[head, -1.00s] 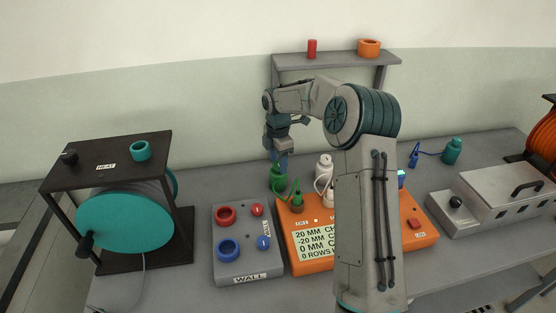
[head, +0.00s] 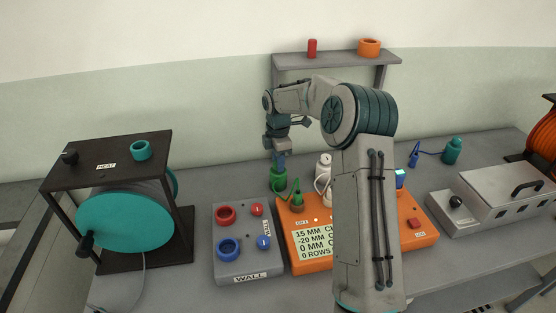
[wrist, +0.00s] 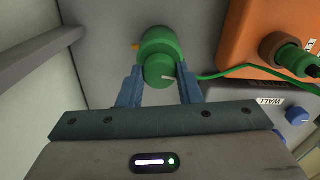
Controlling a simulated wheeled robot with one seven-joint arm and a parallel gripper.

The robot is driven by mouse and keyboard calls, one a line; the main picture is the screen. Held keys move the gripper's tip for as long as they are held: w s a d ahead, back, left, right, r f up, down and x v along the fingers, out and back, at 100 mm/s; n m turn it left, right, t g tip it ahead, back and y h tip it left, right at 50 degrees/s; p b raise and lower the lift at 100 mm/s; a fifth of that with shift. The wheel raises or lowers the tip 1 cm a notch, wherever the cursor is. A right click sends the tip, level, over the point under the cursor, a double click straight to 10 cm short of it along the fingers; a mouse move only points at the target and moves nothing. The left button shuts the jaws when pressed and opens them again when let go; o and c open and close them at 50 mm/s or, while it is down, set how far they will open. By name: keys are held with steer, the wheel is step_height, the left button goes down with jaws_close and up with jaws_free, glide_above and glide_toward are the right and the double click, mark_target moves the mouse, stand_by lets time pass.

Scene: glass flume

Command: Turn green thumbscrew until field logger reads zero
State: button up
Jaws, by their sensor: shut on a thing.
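The green thumbscrew (wrist: 159,72) sits on top of a green bottle-shaped body, with a pale mark on its edge. My gripper (wrist: 160,88) has its blue fingers on either side of the thumbscrew and is shut on it. In the head view my gripper (head: 279,160) comes down from above onto the green body (head: 278,179). A green cable runs from it to the orange field logger (head: 312,265). The logger's screen (head: 314,242) shows 15 MM on the top line, then -20 MM, 0 MM and 0 ROWS; my arm hides the line ends.
A grey WALL box (head: 247,262) with red and blue rings stands left of the logger. A white bottle (head: 323,170) stands right of the green one. A teal reel (head: 125,232) is at left, a metal box (head: 500,195) at right.

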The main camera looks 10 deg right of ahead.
steer(key=m, duration=0.4)
steer(key=shift+m, duration=1.6)
steer(key=shift+r, duration=0.1)
steer(key=o, duration=1)
steer(key=shift+c, duration=0.2)
step_height(320, 180, up, 14)
steer(key=shift+b, duration=0.3)
